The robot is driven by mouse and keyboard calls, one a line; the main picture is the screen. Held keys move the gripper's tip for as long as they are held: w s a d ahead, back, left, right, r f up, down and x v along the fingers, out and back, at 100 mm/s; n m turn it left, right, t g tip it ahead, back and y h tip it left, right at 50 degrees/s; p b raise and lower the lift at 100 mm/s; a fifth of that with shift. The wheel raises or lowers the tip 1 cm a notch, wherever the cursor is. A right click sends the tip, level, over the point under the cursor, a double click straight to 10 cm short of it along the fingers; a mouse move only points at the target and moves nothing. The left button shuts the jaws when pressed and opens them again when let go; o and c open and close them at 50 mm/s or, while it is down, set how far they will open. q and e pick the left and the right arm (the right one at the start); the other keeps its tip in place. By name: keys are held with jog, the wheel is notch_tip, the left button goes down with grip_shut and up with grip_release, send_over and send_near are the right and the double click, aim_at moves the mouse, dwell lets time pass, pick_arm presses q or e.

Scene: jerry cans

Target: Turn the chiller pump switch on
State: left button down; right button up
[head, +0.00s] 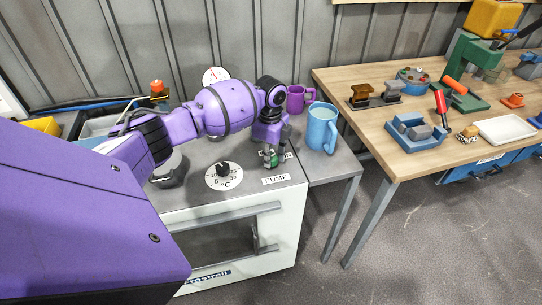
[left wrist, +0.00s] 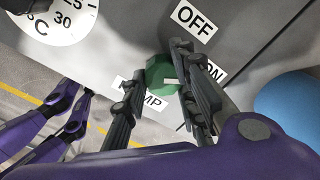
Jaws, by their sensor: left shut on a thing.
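The chiller (head: 235,235) is a white cabinet with a grey top. Its pump switch is a green knob (left wrist: 158,72) on that top, beside a PUMP label (head: 276,180). My left gripper (head: 270,155) points down over the knob, which shows as a bit of green between the fingers in the head view. In the left wrist view its fingers are on either side of the knob, shut on it. A white mark on the knob points right, roughly toward the partly hidden ON label (left wrist: 214,70). The OFF label (left wrist: 194,18) is clear above. My right gripper is not seen.
A dial marked °C (head: 223,176) is left of the switch. A blue mug (head: 321,130) stands close right of my left gripper, with a purple mug (head: 296,98) behind. A wooden workbench (head: 400,150) with tools is on the right.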

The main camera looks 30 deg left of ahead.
pick_arm(q)
jog(key=shift+s+d+f+m, duration=0.15)
jog(key=shift+s+f+m, duration=0.15)
jog(key=shift+s+f, duration=0.05)
jog(key=c, duration=1.5)
grip_release()
jog(key=shift+c, duration=0.2)
jog(key=shift+r, duration=0.15)
jog(key=shift+w+r, duration=0.15)
jog(key=shift+r, duration=0.1)
jog(key=shift+r, duration=0.3)
notch_tip(320, 180, up, 11)
